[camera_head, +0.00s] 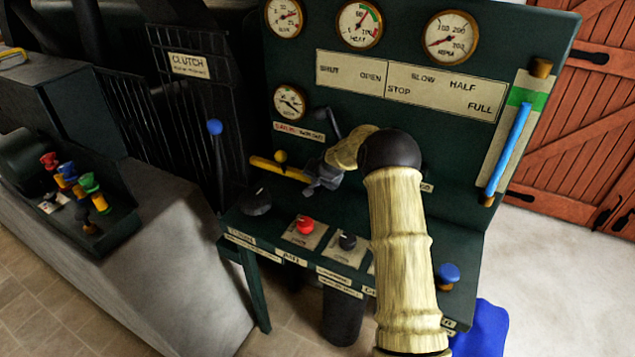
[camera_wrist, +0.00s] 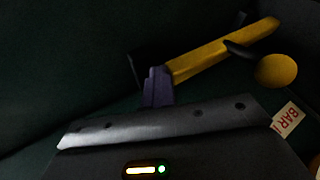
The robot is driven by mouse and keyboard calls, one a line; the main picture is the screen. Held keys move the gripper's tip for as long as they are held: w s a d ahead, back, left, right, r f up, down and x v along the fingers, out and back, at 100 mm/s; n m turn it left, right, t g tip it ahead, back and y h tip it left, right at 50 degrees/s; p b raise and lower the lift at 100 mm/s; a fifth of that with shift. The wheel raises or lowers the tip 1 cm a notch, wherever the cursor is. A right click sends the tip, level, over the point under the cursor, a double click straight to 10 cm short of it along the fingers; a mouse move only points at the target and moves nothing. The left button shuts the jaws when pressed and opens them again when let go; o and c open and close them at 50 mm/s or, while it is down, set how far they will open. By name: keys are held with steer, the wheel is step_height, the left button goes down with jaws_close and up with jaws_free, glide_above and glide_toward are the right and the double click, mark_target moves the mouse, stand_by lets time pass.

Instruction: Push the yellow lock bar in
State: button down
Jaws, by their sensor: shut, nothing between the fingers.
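The yellow lock bar (camera_head: 270,167) lies across the lower face of the dark green panel, left of my gripper. A yellow ball knob (camera_head: 281,156) sits beside it. The bar also shows in the wrist view (camera_wrist: 215,55), running up to the right through a dark bracket, with the knob (camera_wrist: 276,70) below its right part. My gripper (camera_head: 312,187) is shut and empty at the bar's right end in the head view. In the wrist view its fingertips (camera_wrist: 157,82) are at the bar's left end. I cannot tell if they touch. My arm hides part of the panel.
A red button (camera_head: 305,225) and dark knobs sit on the ledge below. A blue-knobbed lever (camera_head: 215,128) stands left of the bar, and a blue handle (camera_head: 508,150) is at the panel's right.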

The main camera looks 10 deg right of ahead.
steer(key=shift+s+d, duration=0.2)
steer(key=shift+d, duration=0.15)
steer(key=shift+s+d+f+b, duration=0.1)
steer(key=shift+s+d+b, duration=0.1)
steer(key=shift+s+d, duration=0.35)
steer(key=shift+s+d+f+b, duration=0.1)
steer(key=shift+s+d+b, duration=0.15)
steer(key=shift+d, duration=0.45)
steer(key=v, duration=1)
steer(key=shift+s+r, duration=0.2)
steer(key=shift+s, duration=0.15)
steer(key=s+a+r+n+g+p, duration=0.1)
steer(key=s+a+r+n+p, duration=0.1)
steer(key=s, duration=0.9)
steer(key=s+a+r+n+g+h+p, duration=0.1)
steer(key=s+r+p, duration=0.4)
steer(key=s, duration=0.7)
steer(key=s+a+r+n+g+p, duration=0.2)
steer(key=s+a+r+n+p, duration=0.1)
steer(key=s, duration=0.8)
step_height(320, 180, up, 3)
steer(key=shift+s+a+f+n+g+p, duration=0.25)
steer(key=shift+a+p, duration=0.4)
steer(key=shift+a, duration=0.35)
